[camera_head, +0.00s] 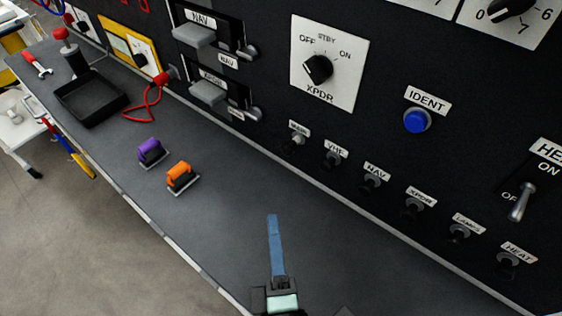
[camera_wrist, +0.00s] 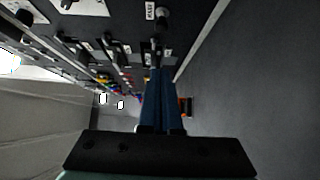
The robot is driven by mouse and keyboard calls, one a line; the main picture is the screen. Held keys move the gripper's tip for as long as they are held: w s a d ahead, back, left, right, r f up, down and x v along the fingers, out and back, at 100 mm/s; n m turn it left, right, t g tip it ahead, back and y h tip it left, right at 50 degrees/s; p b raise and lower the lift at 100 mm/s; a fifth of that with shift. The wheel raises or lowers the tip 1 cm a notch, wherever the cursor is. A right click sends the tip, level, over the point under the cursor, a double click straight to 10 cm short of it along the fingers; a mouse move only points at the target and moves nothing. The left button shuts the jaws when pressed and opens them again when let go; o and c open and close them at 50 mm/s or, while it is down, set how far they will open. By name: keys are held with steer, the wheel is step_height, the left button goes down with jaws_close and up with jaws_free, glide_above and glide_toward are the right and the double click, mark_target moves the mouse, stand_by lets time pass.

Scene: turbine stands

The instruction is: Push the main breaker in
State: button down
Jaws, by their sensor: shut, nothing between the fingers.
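The main breaker (camera_head: 297,140) is a small pale round button under a MAIN label, at the left end of the breaker row low on the black panel (camera_head: 262,119). Its pale shaft appears to stand out from the panel. My gripper (camera_head: 272,218) has its blue fingers shut and empty over the grey bench, in front of and below the main breaker, apart from it. The shut fingers (camera_wrist: 160,75) also show in the wrist view. A labelled round breaker (camera_wrist: 163,15) stands above their tips there; its label is hard to read.
More breakers (camera_head: 374,181) run rightward along the panel. A purple-handled block (camera_head: 150,152) and an orange-handled block (camera_head: 180,177) lie on the bench left of my gripper. A black tray (camera_head: 90,99) and a red cable (camera_head: 152,98) are farther left. Bench right of my gripper looks clear.

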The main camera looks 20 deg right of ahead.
stand_by(0.3)
glide_toward(289, 147)
steer(key=w+a+f, duration=0.1)
steer(key=w+a, duration=0.3)
steer(key=shift+w+d+f, duration=0.1)
steer(key=shift+w+d, duration=0.6)
steer(key=shift+d, duration=0.15)
steer(key=shift+w+d+f, duration=0.1)
steer(key=shift+w+d, duration=0.6)
steer(key=shift+d, duration=0.2)
